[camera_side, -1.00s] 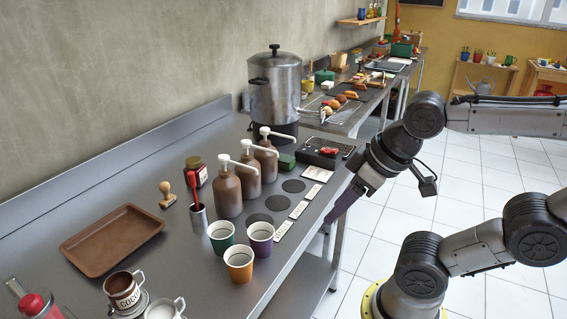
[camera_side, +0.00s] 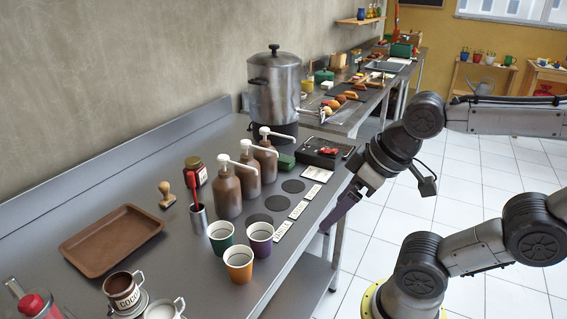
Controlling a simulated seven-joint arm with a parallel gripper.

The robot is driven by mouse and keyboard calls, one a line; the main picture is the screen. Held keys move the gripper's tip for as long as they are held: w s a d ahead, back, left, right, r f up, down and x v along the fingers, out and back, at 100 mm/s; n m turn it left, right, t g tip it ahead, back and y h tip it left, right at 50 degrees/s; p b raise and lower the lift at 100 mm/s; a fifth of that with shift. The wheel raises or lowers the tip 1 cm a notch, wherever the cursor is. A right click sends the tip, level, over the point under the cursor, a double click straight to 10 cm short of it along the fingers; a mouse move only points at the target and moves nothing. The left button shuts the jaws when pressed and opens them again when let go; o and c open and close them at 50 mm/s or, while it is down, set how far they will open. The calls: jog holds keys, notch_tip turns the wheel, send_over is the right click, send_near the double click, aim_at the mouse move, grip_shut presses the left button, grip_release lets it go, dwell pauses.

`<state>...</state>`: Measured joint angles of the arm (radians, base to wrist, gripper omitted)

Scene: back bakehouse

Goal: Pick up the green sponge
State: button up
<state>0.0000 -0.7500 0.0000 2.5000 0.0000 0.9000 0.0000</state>
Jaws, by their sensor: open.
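The green sponge (camera_side: 286,161) is a small dark green block on the steel counter (camera_side: 150,285). It lies just right of the farthest brown pump bottle (camera_side: 266,163), which stands close to it. My gripper (camera_side: 325,229) is open and empty, with purple fingers pointing down and left. It is at the counter's right edge, nearer the camera than the sponge and well apart from it. One finger largely hides the other.
A dark tray with a red item (camera_side: 326,150) sits right of the sponge. A large steel pot (camera_side: 275,85) stands behind. Dark round mats and white labels (camera_side: 299,209) lie between the bottles and my gripper. Three paper cups (camera_side: 238,264) stand in front.

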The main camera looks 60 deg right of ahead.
notch_tip(320, 180, up, 6)
jog(key=f, duration=0.1)
jog(key=w+d+r+g, duration=0.1)
jog(key=w+d+r, duration=0.25)
jog(key=w, duration=0.35)
jog(key=w+d+r, duration=0.3)
jog(key=w+r, duration=0.1)
jog(key=w, duration=0.3)
jog(key=g, duration=0.3)
send_over(284, 158)
jog(key=s, duration=0.2)
notch_tip(284, 158, down, 8)
jog(key=f, duration=0.6)
jog(key=w+f, duration=0.1)
jog(key=f, duration=0.6)
jog(key=w+f, duration=0.1)
jog(key=f, duration=0.6)
jog(key=shift+f, duration=0.15)
jog(key=c, duration=1.4)
